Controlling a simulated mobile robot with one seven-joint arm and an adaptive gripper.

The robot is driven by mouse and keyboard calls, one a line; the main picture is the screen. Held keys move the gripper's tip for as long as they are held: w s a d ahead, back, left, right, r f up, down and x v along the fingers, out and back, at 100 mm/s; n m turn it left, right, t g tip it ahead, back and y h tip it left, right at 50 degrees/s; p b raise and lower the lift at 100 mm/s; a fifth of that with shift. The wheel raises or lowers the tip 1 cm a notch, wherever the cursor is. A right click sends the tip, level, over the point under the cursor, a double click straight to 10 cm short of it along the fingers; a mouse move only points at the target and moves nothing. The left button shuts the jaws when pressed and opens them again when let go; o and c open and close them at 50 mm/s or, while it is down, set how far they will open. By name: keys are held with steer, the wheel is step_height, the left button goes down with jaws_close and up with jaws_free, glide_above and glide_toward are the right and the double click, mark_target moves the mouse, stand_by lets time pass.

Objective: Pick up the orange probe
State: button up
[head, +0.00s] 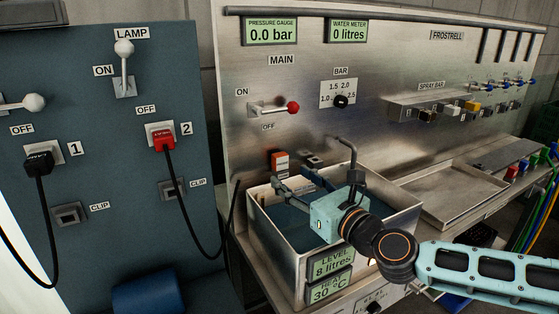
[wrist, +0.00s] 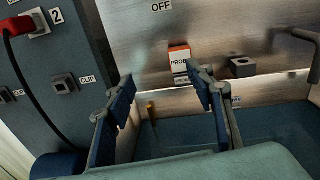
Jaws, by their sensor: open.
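The orange probe (head: 279,157) shows as a small block with an orange top and a white lower face on the steel panel, behind the water tank. In the head view my gripper (head: 292,181) is over the tank, just in front of the probe.
The open tank (head: 410,222) holds water beneath my gripper. A bent pipe (head: 350,158) rises right of my gripper. An empty square holder (wrist: 243,67) is right of the probe. A black cable (head: 186,220) hangs from the red plug (head: 161,139) at left.

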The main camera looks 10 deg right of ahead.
mark_target(283, 159)
steer(key=shift+m+t+h, duration=0.3)
steer(key=shift+m+h, duration=0.2)
steer(key=shift+m, duration=0.3)
steer(key=shift+w+a+p, duration=0.2)
steer(key=shift+w+p, duration=0.35)
steer(key=shift+w, duration=2.1)
steer(key=shift+w+a+p, duration=0.15)
steer(key=shift+w+p, duration=0.4)
steer(key=shift+w, duration=2.1)
steer(key=shift+c, duration=0.5)
steer(key=c, duration=1)
